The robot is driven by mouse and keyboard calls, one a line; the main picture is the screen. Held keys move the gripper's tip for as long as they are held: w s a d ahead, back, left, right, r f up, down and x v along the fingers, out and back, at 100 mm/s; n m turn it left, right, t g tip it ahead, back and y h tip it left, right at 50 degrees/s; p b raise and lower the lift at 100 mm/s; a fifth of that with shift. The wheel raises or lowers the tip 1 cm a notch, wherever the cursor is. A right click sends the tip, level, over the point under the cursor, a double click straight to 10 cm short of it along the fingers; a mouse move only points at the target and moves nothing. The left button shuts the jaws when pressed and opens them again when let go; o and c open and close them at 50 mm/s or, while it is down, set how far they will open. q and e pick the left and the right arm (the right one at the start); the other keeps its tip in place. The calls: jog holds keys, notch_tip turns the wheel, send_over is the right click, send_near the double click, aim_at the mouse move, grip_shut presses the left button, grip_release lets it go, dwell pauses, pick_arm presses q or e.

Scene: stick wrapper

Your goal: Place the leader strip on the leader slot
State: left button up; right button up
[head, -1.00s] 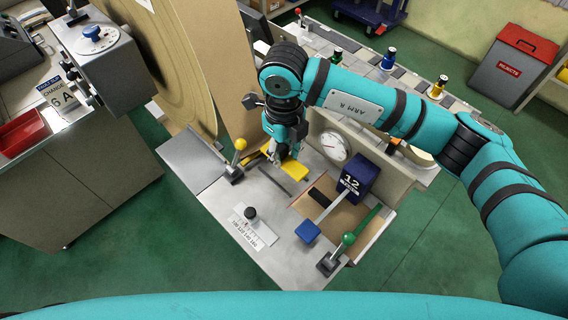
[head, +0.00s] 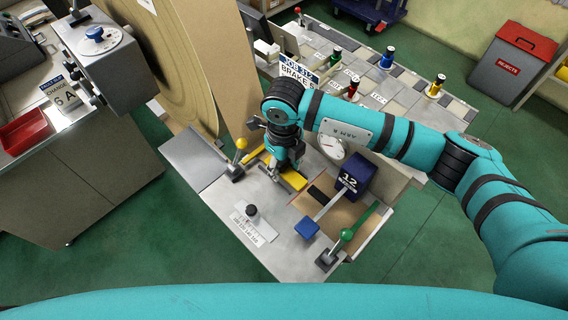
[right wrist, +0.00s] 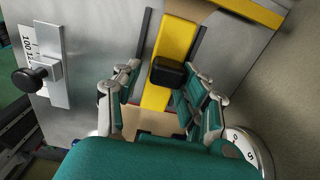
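The leader strip, a yellow strip with a black block on it, lies flat along the grey machine top in the head view (head: 295,180). In the right wrist view the yellow strip (right wrist: 170,45) runs between two dark parallel lines that look like the edges of the leader slot (right wrist: 144,48). My right gripper (head: 290,166) is right over the strip. In the right wrist view its fingers (right wrist: 158,82) stand on either side of the black block (right wrist: 168,73), with a visible gap on the left side, so it looks open. My left gripper is not in view.
A yellow-knobbed lever (head: 240,145) stands left of the gripper. A dial gauge (head: 332,146) and a dark blue block marked 12 (head: 354,178) stand to its right. A black knob on a white scale (head: 251,211) and a green lever (head: 346,235) are nearer me.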

aim_at(284, 165)
jog(key=shift+o, duration=0.7)
jog(key=shift+r+p, duration=0.3)
jog(key=shift+p, duration=0.05)
notch_tip(284, 165, up, 12)
jog(key=b, duration=0.4)
jog(key=shift+b, duration=0.4)
jog(key=shift+f, duration=0.15)
